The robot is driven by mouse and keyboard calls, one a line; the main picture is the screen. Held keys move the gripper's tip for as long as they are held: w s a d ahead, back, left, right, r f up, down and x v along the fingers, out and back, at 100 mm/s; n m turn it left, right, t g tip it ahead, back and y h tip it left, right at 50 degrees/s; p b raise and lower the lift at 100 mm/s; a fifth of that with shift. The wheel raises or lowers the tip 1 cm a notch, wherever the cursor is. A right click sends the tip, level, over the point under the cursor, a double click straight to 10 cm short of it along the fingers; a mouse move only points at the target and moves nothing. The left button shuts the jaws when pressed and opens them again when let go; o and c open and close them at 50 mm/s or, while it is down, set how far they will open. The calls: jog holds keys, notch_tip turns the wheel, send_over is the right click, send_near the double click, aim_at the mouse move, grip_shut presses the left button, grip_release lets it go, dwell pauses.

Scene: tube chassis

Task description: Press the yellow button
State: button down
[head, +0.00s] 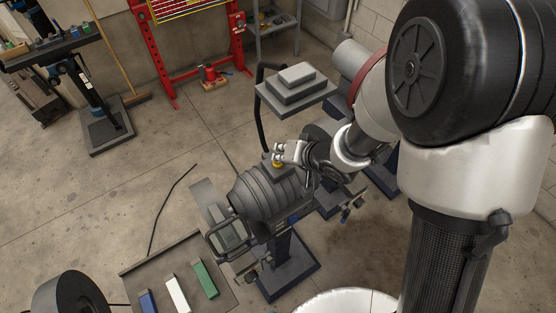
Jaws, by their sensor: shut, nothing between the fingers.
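The yellow button (277,164) shows as a small yellow spot on top of a dark machine (268,193) near the middle of the head view. My gripper (278,155) is right over it, with the fingers shut and empty. The fingers partly cover the button. I cannot tell whether the fingertips touch it or whether it is pressed down.
A grey tray (165,262) with blue, white and green blocks stands at the lower left of the machine. A small raised platform with stacked grey plates (297,78) stands behind my gripper. A red frame (157,55) is at the back. The floor at left is mostly clear.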

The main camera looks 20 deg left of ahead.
jog(key=shift+f, duration=0.1)
dwell(0.3)
jog(key=shift+r+p, duration=0.6)
jog(key=shift+p, duration=0.15)
jog(key=shift+r, duration=0.1)
notch_tip(320, 180, up, 6)
jog(key=p, duration=0.6)
jog(key=shift+p, duration=0.35)
